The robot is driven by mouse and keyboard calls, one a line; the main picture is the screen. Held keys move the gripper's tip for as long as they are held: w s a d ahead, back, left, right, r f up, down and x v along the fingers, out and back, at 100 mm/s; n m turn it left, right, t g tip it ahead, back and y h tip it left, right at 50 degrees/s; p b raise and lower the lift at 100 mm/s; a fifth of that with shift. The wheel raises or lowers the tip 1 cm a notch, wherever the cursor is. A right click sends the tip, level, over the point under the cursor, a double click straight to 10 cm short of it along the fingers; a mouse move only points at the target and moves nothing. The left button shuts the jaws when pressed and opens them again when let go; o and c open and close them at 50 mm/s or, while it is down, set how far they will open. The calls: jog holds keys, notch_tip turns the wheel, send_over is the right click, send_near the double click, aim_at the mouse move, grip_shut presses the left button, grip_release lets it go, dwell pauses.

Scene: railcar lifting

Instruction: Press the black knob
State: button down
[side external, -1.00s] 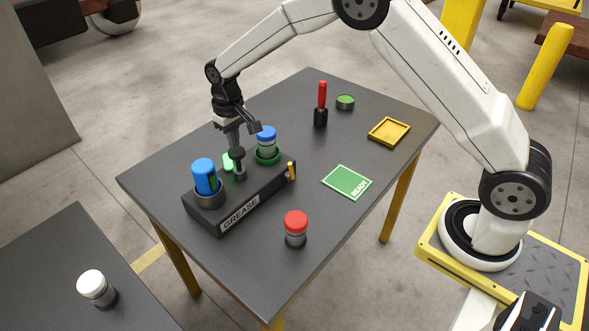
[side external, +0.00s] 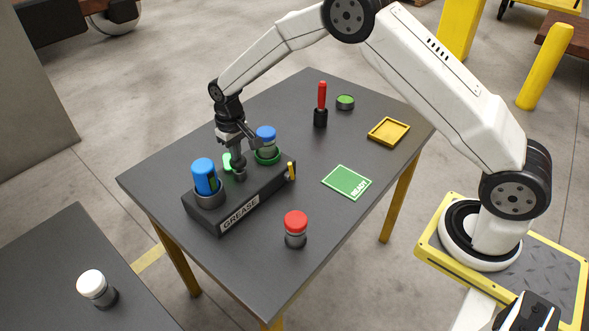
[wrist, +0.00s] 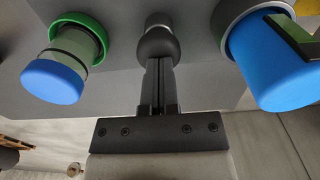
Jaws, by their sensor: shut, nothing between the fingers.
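The black knob (wrist: 158,42) is a round ball on a grey stem, in the middle of the grease box (side external: 212,222). In the side view its ball is largely hidden by my gripper (side external: 237,150), and a short grey stem shows below. My gripper is shut and empty, pointing down at the knob. In the wrist view my fingertips (wrist: 158,62) overlap the knob's edge and look to be at or touching it. I cannot tell whether the knob is pushed down.
A blue-capped canister (side external: 204,177) stands in the box's front socket. A blue-capped jar (side external: 266,139) sits in the green ring at the other end. A red-capped jar (side external: 295,229), green READY card (side external: 345,181), yellow tray (side external: 389,132) and red-handled tool (side external: 321,104) are on the table.

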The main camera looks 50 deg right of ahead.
jog(key=shift+s+f, duration=0.1)
jog(key=shift+f, duration=0.1)
notch_tip(320, 180, up, 14)
jog(key=shift+r, duration=0.2)
dwell(0.7)
dwell(1.0)
notch_tip(320, 180, up, 3)
jog(key=shift+r, duration=0.15)
dwell(0.5)
notch_tip(320, 180, down, 14)
jog(key=shift+f, duration=0.1)
dwell(0.7)
